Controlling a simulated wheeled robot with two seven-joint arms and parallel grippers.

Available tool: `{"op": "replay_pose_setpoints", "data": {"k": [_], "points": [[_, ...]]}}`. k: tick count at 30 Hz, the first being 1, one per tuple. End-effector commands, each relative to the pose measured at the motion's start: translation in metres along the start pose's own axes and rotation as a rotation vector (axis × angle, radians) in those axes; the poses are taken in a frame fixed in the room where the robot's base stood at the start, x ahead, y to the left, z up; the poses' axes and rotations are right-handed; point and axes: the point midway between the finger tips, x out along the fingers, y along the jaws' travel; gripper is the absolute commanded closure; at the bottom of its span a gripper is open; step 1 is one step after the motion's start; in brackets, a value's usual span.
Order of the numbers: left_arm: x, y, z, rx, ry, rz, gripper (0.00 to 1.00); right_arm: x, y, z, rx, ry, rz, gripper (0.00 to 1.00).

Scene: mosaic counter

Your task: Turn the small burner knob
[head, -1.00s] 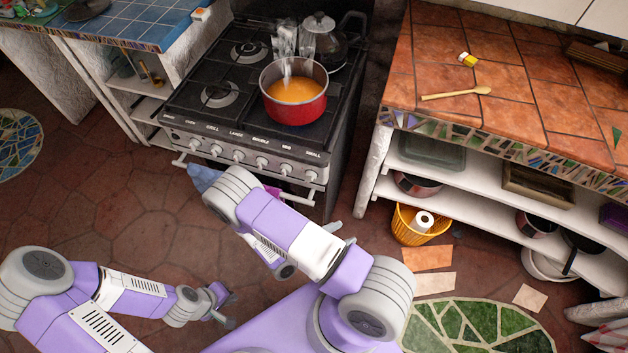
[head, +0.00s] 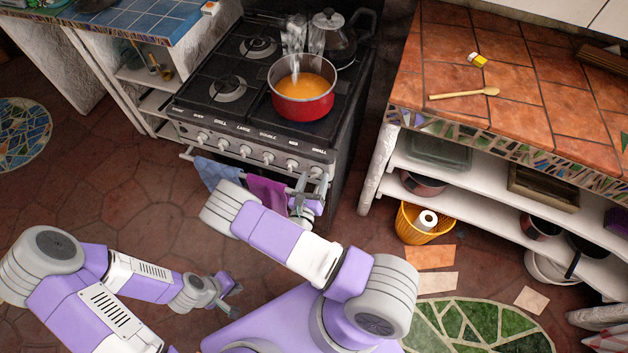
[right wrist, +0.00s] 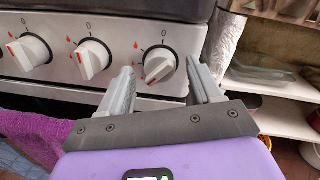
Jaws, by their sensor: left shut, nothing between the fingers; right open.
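The small burner knob (head: 316,172) is the rightmost white knob on the stove's front panel, under the label SMALL. In the right wrist view the knob (right wrist: 160,65) has a red mark and points down to the left. My right gripper (head: 311,185) is open just in front of it. In the right wrist view the knob shows between the fingertips of my right gripper (right wrist: 160,78); I cannot tell whether they touch it. My left gripper (head: 232,300) is shut and empty, low over the floor.
A purple towel (head: 266,192) and a blue towel (head: 216,172) hang below the panel. A tiled counter (head: 440,60) stands to the right.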

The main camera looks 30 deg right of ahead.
Motion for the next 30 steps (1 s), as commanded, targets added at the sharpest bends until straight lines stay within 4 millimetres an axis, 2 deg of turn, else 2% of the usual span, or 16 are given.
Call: {"op": "replay_pose_setpoints", "data": {"k": [8,18,30], "points": [[0.0000,0.0000,0.0000,0.000,0.000,0.000,1.00,0.0017,-0.0002,0.0000,0.000,0.001,0.000,0.38],[0.0000,0.0000,0.0000,0.000,0.000,0.000,1.00,0.0014,-0.0004,-0.0001,-0.001,0.001,-0.001,0.90],[-0.0014,0.0005,0.0000,0.000,0.000,0.000,1.00,0.0013,-0.0006,-0.0004,0.076,-0.004,-0.003,0.91]]}}
